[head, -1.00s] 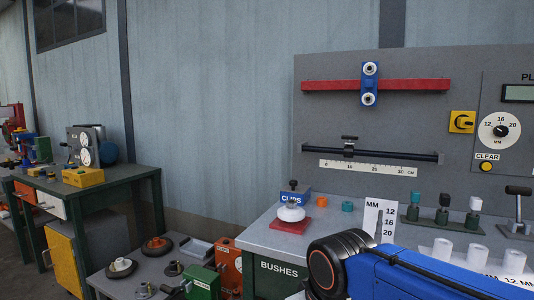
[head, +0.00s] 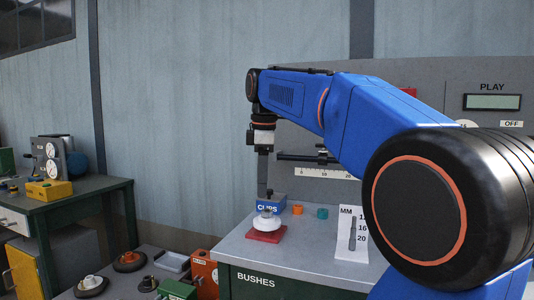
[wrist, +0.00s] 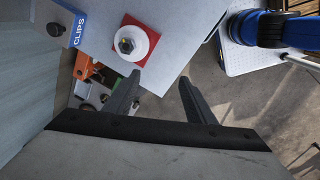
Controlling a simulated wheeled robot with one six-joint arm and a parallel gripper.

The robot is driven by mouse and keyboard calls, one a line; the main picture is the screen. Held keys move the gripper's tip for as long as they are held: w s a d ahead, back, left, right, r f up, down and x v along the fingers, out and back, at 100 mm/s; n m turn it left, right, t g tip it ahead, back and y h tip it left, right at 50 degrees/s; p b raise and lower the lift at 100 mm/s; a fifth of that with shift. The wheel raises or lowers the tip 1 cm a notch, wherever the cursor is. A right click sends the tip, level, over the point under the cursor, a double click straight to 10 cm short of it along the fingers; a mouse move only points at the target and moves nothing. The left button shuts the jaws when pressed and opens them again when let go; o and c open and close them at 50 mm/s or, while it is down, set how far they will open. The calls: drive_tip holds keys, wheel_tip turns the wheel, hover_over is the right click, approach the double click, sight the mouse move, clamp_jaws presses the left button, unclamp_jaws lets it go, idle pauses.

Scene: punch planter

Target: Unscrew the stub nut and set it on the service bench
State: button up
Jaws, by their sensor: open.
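A white round piece (head: 266,221) sits on a red square plate (head: 264,237) at the left front of the bench marked BUSHES. I cannot tell which bench is the service bench.
A blue CLIPS box (head: 275,202) stands behind the red plate. Orange (head: 297,209) and teal (head: 322,213) bushes and an MM card (head: 351,240) lie to the right. A green bench (head: 90,195) stands at the left. A low table with wheels (head: 127,261) is between.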

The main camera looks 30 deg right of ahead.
sight(267, 211)
drive_tip(key=w+d+r+n+g, duration=0.1)
drive_tip(key=w+d+r+n, duration=0.45)
drive_tip(key=w+d, duration=0.2)
drive_tip(key=f, duration=1.1)
drive_tip(key=a+f, duration=0.1)
drive_tip(key=f, duration=0.4)
drive_tip(key=shift+w+f, duration=0.1)
drive_tip(key=shift+f, duration=0.2)
drive_tip(key=c, duration=1.1)
drive_tip(key=n, duration=1)
drive_tip(key=shift+n, duration=0.25)
